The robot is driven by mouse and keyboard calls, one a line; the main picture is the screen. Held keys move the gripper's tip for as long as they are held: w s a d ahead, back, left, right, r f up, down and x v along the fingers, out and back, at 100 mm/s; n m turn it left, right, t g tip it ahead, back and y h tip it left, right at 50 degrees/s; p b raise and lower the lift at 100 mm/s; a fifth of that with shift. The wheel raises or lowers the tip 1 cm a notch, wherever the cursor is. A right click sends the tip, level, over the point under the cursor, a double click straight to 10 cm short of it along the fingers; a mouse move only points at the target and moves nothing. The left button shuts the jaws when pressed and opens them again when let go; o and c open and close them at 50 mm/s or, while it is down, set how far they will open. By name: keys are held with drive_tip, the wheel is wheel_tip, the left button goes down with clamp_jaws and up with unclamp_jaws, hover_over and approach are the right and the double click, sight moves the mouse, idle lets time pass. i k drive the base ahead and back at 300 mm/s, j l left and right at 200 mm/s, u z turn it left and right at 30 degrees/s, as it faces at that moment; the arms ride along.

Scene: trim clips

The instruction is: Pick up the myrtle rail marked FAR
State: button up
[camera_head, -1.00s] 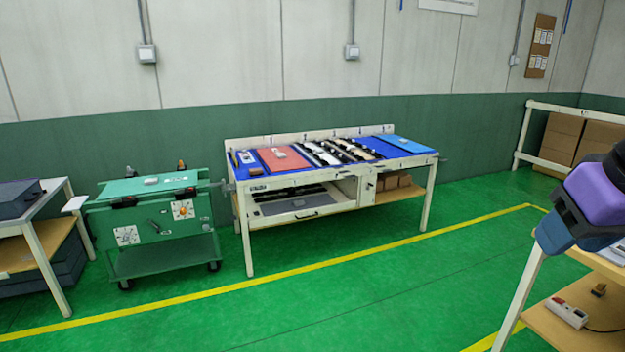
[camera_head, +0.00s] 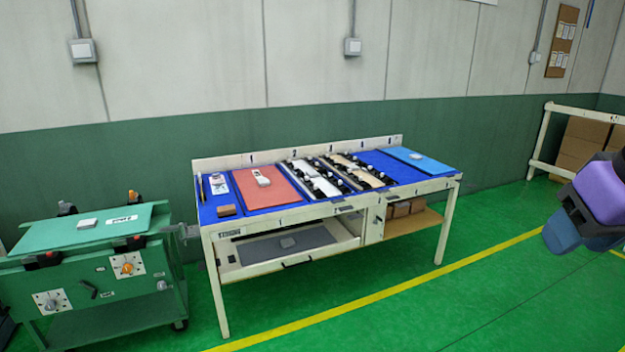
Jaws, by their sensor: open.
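Several rails lie side by side in black holders on the blue top of the workbench (camera_head: 216,210). Two pale rails, a white rail (camera_head: 318,180) and a cream rail (camera_head: 352,166), stand out there. No myrtle-coloured rail and no FAR marking can be made out at this distance. My arm shows at the right edge as a purple and dark-blue part (camera_head: 596,195). My gripper's fingers cannot be made out in this view, and nothing on the bench is near my arm.
A red mat (camera_head: 268,192) and a blue board (camera_head: 422,162) lie on the bench. An open drawer (camera_head: 262,268) juts out below. A green cart (camera_head: 90,262) stands left of the bench. Green floor (camera_head: 480,310) in front is clear, with a yellow line.

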sight(337, 184)
drive_tip(key=i, duration=1.9)
drive_tip(key=i+u, duration=0.2)
drive_tip(key=i, duration=0.3)
drive_tip(key=i+l+u, duration=0.2)
drive_tip(key=i, duration=0.25)
drive_tip(key=i+l+u, duration=0.15)
drive_tip(key=i, duration=0.3)
drive_tip(key=i+l+u, duration=0.2)
drive_tip(key=i, duration=0.25)
drive_tip(key=l, duration=0.1)
